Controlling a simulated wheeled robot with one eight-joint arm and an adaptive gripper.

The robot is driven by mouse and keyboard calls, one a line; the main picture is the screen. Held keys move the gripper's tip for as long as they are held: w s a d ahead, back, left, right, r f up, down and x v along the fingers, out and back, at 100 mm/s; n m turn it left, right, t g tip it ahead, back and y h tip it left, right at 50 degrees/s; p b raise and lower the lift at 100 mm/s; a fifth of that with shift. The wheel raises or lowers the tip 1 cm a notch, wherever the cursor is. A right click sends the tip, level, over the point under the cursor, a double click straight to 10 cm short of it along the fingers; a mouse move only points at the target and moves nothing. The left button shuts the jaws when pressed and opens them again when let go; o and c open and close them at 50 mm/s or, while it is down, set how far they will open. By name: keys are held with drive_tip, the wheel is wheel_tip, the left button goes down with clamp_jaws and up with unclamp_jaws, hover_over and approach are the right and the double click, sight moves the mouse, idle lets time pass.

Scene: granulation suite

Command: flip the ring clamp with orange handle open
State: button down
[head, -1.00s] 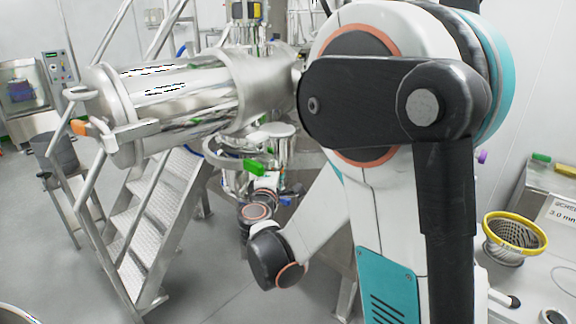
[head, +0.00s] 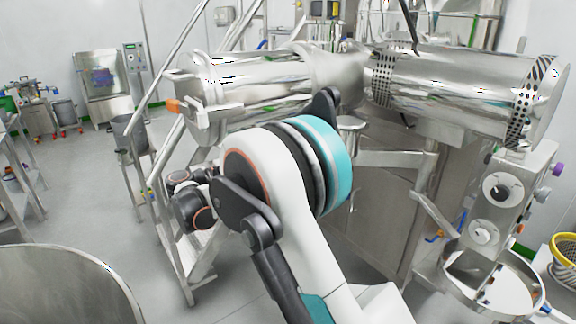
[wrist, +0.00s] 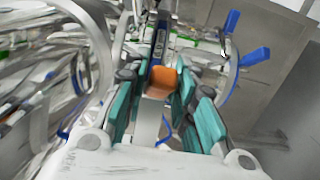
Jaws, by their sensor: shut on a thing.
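In the wrist view, an orange handle (wrist: 162,82) on a pale metal lever (wrist: 149,118) sits between the teal finger pads of my gripper (wrist: 161,92). The gripper is shut on this handle. The clamp's ring and its joint are not clearly visible there. In the head view, my arm hides the gripper's fingers. That view also shows an orange-tipped metal latch (head: 174,105) at the left end of a horizontal steel cylinder (head: 262,85). I cannot tell whether it belongs to the same clamp.
Blue handles (wrist: 254,57) and curved steel parts stand close to the right of my gripper in the wrist view. In the head view, a steel stair rail (head: 160,75) is left of my arm, and a control box (head: 500,195) is at right. Floor is open at left.

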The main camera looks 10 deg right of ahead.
drive_tip(key=w+a+m+g, duration=0.2)
drive_tip(key=w+a+g, duration=0.1)
drive_tip(key=a, duration=0.2)
drive_tip(key=shift+w+a+g+h+p, duration=0.25)
drive_tip(key=shift+w+g+h+p, duration=0.05)
drive_tip(key=shift+h, duration=0.1)
drive_tip(key=c, duration=1.4)
unclamp_jaws()
drive_tip(key=shift+c, duration=0.2)
drive_tip(key=shift+a, duration=0.1)
drive_tip(key=a, duration=0.7)
drive_tip(key=shift+s, duration=0.45)
drive_tip(key=shift+a, duration=0.1)
drive_tip(key=shift+c, duration=0.2)
